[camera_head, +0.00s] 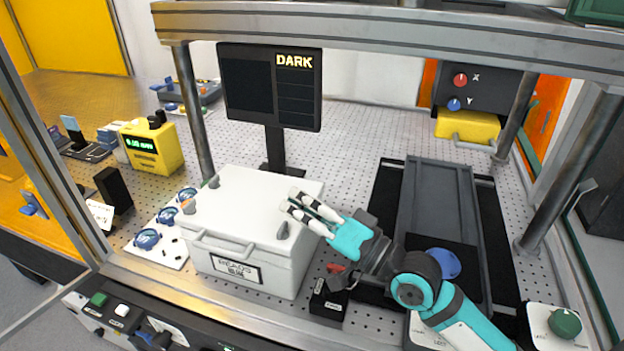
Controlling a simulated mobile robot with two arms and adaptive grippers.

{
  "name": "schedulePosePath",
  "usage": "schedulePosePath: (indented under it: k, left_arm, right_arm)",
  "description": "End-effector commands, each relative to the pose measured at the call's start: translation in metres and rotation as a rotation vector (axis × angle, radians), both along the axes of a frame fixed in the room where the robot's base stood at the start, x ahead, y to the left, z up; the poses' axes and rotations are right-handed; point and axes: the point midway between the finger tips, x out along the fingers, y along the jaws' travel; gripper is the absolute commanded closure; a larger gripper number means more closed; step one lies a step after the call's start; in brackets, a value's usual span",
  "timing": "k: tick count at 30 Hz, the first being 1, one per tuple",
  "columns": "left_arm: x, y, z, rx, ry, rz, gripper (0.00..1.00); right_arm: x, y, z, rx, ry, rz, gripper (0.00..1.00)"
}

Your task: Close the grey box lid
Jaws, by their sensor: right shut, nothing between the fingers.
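The pale grey box (255,275) stands on the perforated table, left of the middle. Its lid (245,200) lies flat on top and looks down, with no clear gap along the front edge. A bar handle (225,245) runs along the front, above a printed label. Small grey latch-like pieces sit at the lid's edges, one at the front right corner (283,230). My right gripper (298,203) is shut and empty, with its fingertips over the lid's right edge. I cannot tell whether they touch it. My left gripper is not in view.
A black monitor (270,88) reading DARK stands behind the box. A dark rail stage (437,205) lies to the right. A small black block (328,303) sits by the box's front right corner. Blue-capped parts on a white plate (165,245) are at left. Frame posts and a top beam surround the table.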

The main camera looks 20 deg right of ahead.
Motion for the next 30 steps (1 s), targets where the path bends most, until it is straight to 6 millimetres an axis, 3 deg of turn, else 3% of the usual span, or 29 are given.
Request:
schedulePosePath:
  k: [10,30]
  left_arm:
    - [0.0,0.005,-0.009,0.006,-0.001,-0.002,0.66]
    - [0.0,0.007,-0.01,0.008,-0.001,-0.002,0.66]
  right_arm:
    - [-0.009,0.008,-0.028,-0.001,0.002,0.0,1.0]
    - [-0.01,0.009,-0.032,-0.001,0.001,0.0,1.0]
